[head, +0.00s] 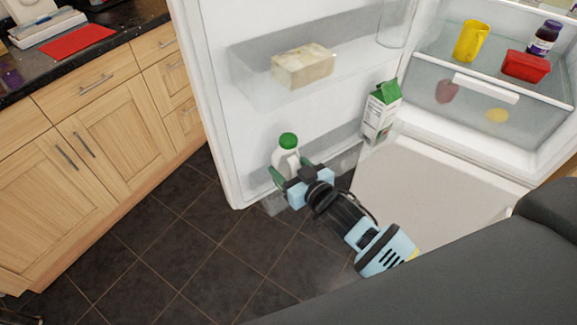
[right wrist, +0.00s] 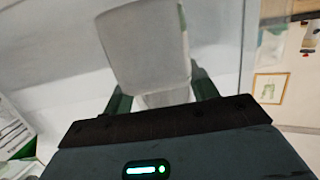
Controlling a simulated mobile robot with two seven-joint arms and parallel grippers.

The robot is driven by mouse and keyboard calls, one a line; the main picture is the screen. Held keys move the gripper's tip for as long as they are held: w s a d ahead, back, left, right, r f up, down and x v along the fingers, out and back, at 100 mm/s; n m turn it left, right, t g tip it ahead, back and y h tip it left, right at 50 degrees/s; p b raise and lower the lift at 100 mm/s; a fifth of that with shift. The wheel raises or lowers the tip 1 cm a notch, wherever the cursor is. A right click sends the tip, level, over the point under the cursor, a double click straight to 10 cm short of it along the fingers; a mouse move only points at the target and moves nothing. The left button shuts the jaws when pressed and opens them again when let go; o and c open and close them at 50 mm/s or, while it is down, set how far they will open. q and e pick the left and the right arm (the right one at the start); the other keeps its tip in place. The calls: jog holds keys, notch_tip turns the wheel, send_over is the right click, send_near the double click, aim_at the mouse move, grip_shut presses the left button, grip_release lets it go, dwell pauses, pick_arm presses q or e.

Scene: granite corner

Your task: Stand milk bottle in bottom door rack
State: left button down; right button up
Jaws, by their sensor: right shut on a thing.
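The milk bottle (head: 287,158) is white with a green cap and stands roughly upright at the bottom rack (head: 335,150) of the open fridge door. My right gripper (head: 288,180) is shut on the bottle's lower part. In the right wrist view the pale bottle (right wrist: 145,50) sits between the fingers of the gripper (right wrist: 163,95). The gripper hides the bottle's base, so I cannot tell whether it rests on the rack floor. A carton with a green top (head: 381,112) stands in the same rack, to the right and apart from the bottle. My left gripper is not in view.
The upper door rack (head: 245,75) holds a pale block-shaped pack (head: 302,65). Fridge shelves at right hold a yellow cup (head: 470,41), a red container (head: 526,65) and a dark jar (head: 544,38). Wooden cabinets (head: 125,120) stand at left. The tiled floor (head: 180,255) is clear.

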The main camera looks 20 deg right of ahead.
jog(key=shift+f, duration=0.4)
dwell(0.3)
jog(key=o, duration=1.4)
jog(key=shift+r, duration=0.75)
jog(key=v, duration=1.2)
jog(key=shift+f, duration=0.3)
